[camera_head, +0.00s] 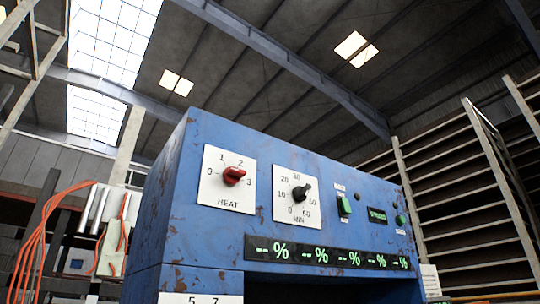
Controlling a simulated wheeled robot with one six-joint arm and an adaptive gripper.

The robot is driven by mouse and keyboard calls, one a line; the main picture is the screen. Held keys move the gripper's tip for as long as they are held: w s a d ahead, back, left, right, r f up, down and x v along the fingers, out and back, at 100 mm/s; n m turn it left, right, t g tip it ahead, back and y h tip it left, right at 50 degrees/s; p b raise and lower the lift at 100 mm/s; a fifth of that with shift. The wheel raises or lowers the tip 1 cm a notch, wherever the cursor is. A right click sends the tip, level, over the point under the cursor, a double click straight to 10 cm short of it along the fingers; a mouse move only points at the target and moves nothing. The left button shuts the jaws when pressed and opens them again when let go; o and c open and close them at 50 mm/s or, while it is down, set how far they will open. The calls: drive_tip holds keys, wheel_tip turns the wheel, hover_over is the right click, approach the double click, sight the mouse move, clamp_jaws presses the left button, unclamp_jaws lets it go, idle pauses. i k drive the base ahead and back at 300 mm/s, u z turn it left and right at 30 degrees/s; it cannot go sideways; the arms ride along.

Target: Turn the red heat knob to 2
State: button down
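The red heat knob (233,176) sits on a white dial plate (226,197) marked 0, 1, 2, 3 and HEAT, at the upper left of the blue machine's front (175,225). The knob's long grip lies roughly sideways, tilted slightly up to the right. Its right end is toward the side between 2 and 3 and its left end is toward the 0 side. I cannot tell which end is the pointer. My gripper is not in view, and nothing touches the knob.
Right of it is a black timer knob (300,192) on a white plate, then a green switch (344,205) and a green button (401,220). A display strip (330,257) shows percent signs below. Orange cables (36,240) hang at left, and racks (470,190) stand at right.

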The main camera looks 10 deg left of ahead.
sight(232, 174)
drive_tip(key=z, duration=0.3)
drive_tip(key=k, duration=0.4)
drive_tip(key=u, duration=1.1)
drive_tip(key=i, duration=1.05)
drive_tip(key=u, duration=0.25)
